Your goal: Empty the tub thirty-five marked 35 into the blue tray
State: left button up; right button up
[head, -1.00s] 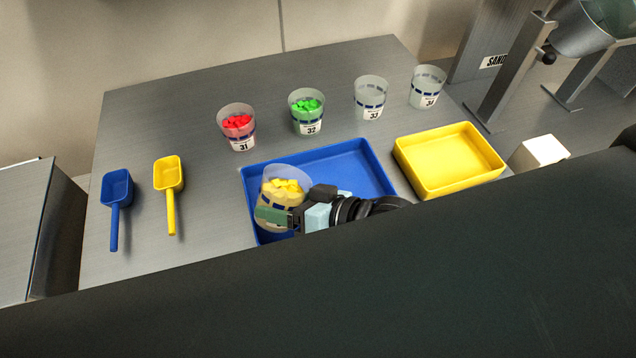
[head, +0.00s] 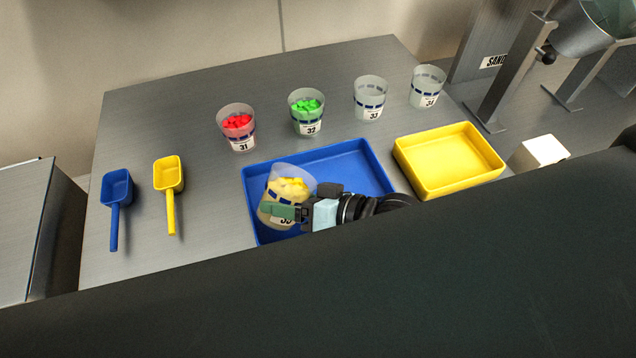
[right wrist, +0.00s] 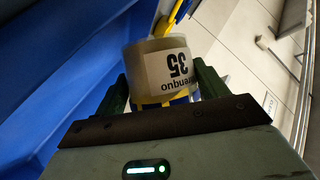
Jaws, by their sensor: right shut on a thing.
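The tub thirty-five (head: 285,181) is a clear cup with blue marks, holding yellow pieces. In the head view it is above the left part of the blue tray (head: 340,160), its top tilted to the right. My right gripper (head: 283,212) is shut on its side. In the right wrist view the label of the tub (right wrist: 168,68) reads 35 upside down between the fingers of the right gripper (right wrist: 160,88). The visible part of the blue tray's floor is bare. My left gripper is not in view.
Red tub 31 (head: 238,128), green tub 32 (head: 307,112) and two empty-looking tubs, 33 (head: 369,98) and 34 (head: 427,88), stand behind. A yellow tray (head: 450,160) is at right. Blue (head: 116,188) and yellow scoops (head: 169,176) lie left. A white block (head: 540,151) is far right.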

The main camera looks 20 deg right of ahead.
jog(key=shift+d+f+m, duration=0.1)
jog(key=shift+d+m, duration=0.05)
jog(key=shift+m, duration=0.35)
jog(key=shift+r+y, duration=0.25)
jog(key=shift+y, duration=0.05)
dwell(0.4)
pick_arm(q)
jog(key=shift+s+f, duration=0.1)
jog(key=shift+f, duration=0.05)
pick_arm(e)
jog(key=shift+r+m+y, duration=0.25)
jog(key=shift+m+y, duration=0.05)
jog(key=shift+m, duration=0.3)
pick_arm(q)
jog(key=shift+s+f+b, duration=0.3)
pick_arm(e)
jog(key=shift+r, duration=0.1)
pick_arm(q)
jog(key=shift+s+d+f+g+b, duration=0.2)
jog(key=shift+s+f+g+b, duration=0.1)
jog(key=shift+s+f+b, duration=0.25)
pick_arm(e)
jog(key=shift+w+r+m+y, duration=0.1)
jog(key=shift+r+m+y, duration=0.25)
jog(key=shift+m, duration=0.25)
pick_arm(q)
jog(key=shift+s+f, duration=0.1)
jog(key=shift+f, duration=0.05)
